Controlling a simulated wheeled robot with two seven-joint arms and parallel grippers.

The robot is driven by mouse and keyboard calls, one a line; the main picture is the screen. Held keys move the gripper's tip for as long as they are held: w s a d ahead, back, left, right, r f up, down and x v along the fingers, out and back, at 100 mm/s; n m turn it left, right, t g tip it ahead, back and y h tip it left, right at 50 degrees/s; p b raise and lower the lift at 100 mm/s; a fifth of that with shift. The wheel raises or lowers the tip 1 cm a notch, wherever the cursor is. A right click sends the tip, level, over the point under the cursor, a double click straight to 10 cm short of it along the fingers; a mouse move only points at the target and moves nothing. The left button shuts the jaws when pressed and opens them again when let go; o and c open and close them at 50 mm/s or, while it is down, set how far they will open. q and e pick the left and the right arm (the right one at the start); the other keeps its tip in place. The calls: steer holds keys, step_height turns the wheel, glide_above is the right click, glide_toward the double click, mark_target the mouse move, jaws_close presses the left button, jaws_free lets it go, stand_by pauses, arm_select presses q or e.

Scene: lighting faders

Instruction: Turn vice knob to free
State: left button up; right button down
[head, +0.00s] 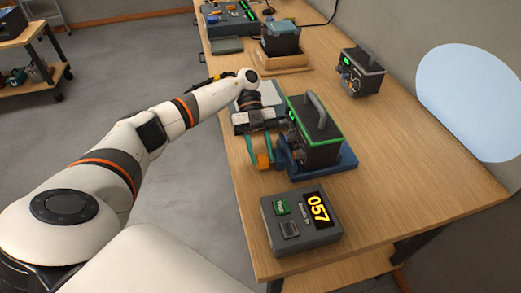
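A blue vice (342,163) sits on the wooden bench and holds a black box with a green-lit edge and a grey handle (318,108). An orange knob (263,161) is at the left side of the vice. My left gripper (263,158) reaches down to it, with its teal fingers on either side of the knob. The fingers are apart, but I cannot tell whether they press on the knob. The gripper hides part of the vice's left side and the box's front. My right gripper is not in view.
A grey unit with a yellow "057" display (301,224) stands near the bench's front end. Another black device (361,72) stands at right. A box on a wooden tray (281,37) and a control panel (228,18) are farther back. The bench's right side is mostly clear.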

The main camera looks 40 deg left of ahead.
arm_select(q)
steer(key=v, duration=0.3)
steer(key=shift+v, duration=2.3)
